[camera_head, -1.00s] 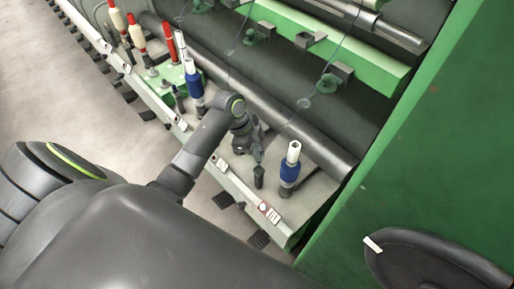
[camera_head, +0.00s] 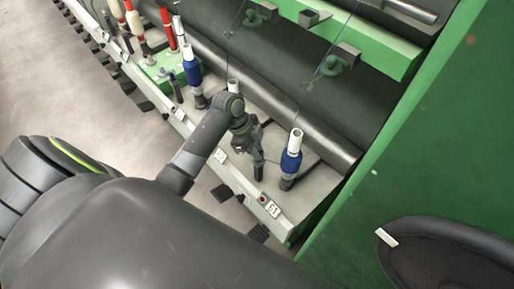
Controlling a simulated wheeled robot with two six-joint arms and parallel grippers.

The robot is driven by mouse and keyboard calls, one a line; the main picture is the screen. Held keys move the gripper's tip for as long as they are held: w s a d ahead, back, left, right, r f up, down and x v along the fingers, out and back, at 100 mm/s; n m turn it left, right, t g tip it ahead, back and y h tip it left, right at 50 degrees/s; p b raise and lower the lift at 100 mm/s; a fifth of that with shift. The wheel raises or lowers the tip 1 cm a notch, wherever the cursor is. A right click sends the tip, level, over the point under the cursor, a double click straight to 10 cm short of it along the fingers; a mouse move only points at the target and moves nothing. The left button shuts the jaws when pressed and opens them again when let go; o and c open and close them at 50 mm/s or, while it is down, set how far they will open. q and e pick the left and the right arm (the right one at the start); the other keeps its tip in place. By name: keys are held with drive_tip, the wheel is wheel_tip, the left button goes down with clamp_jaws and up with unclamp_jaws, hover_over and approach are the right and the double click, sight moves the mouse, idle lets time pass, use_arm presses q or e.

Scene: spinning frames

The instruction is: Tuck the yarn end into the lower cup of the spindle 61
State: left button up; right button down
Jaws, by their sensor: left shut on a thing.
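The spindle labelled 61 (camera_head: 291,158) stands upright at the right end of the rail, with a white tube top and blue yarn wound round it. A thin dark yarn (camera_head: 314,85) runs down from the green guide toward the spindle's top. A faint line shows between gripper and spindle. My right gripper is not in view.
The number plate (camera_head: 272,208) is on the rail's front edge. Another blue-wound spindle (camera_head: 192,70) and red bobbins (camera_head: 168,28) stand further left. A long dark roller (camera_head: 270,98) lies behind. A green side panel (camera_head: 430,140) closes off the right.

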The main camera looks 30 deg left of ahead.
use_arm(q)
drive_tip(key=shift+f, duration=0.3)
drive_tip(key=o, duration=0.8)
drive_tip(key=shift+c, duration=0.2)
drive_tip(key=v, duration=1.7)
drive_tip(key=shift+r, duration=0.2)
